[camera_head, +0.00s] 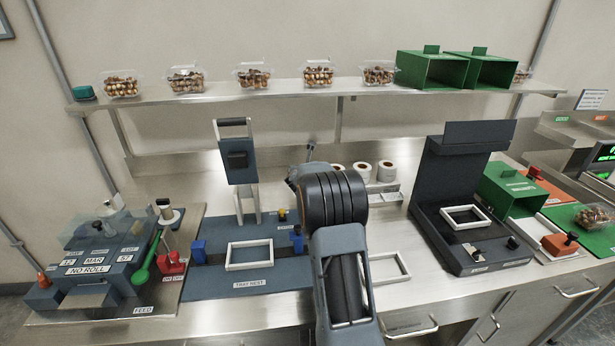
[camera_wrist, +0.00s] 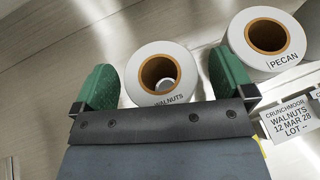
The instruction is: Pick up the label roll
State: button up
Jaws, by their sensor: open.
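A white label roll (camera_wrist: 190,72) with a brown core, marked WALNUTS, lies between my fingers in the wrist view. My gripper (camera_wrist: 162,85) is open, with one green finger pad on each side of this roll. The gaps are narrow, and I cannot tell whether either pad touches it. A second roll (camera_wrist: 238,48), marked PECAN, is just to the right of the right finger. In the head view, several white rolls stand at the back of the bench, including one at the right (camera_head: 388,172). My arm hides the gripper and part of the rolls there.
A label card (camera_wrist: 290,122) reading WALNUTS is right of my gripper. The blue-grey label machine (camera_head: 95,268) at the left bears a NO ROLL sign. A tray nest (camera_head: 205,283) and a dark lidded press (camera_head: 465,185) flank my arm. A shelf (camera_head: 215,96) with filled clamshells runs above.

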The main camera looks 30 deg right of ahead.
jog(key=shift+w+d+f, duration=0.1)
jog(key=shift+w+d, duration=0.05)
jog(key=shift+c, duration=0.3)
jog(key=c, duration=1.1)
jog(key=shift+o, duration=0.2)
